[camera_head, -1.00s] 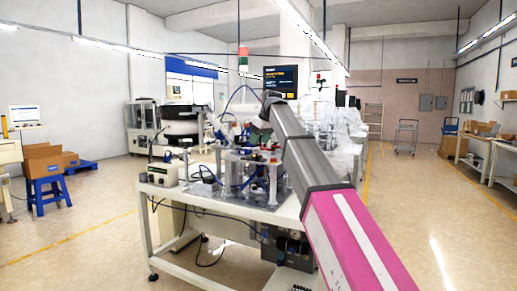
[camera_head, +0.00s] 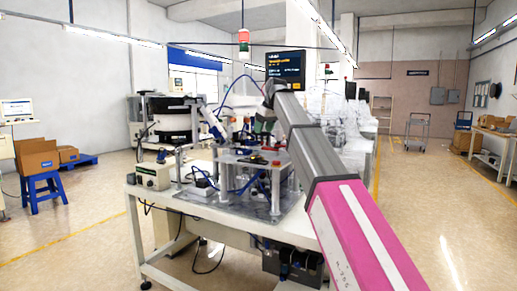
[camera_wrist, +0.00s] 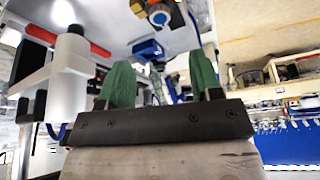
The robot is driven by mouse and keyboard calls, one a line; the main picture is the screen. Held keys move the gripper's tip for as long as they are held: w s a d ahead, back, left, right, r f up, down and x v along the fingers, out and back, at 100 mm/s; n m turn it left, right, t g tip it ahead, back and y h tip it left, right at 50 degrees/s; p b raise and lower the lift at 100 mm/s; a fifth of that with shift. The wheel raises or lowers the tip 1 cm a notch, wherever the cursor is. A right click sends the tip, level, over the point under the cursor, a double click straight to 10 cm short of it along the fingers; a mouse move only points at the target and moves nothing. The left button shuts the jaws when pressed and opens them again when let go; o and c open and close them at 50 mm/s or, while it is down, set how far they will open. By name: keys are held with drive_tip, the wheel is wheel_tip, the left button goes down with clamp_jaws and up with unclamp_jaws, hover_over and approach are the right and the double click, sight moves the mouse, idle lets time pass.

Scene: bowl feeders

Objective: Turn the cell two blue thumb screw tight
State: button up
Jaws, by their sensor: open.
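My gripper (camera_wrist: 161,72) has two green fingers, wide apart with nothing held between them. In the head view my arm reaches over the cell on the white bench, and the gripper end is small and partly hidden among the fixtures. In the wrist view a small blue part (camera_wrist: 147,48) shows beyond the gap between the fingers, apart from them. I cannot tell which blue part is the cell two thumb screw.
A white bottle-like cylinder (camera_wrist: 68,78) and a red bar (camera_wrist: 83,40) are left of the fingers. The bench (camera_head: 150,218) holds a control box (camera_head: 153,177). A screen (camera_head: 285,66) stands behind.

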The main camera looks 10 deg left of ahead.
sight(256, 153)
drive_tip(key=x, duration=1)
drive_tip(key=shift+f, duration=0.25)
drive_tip(key=c, duration=0.9)
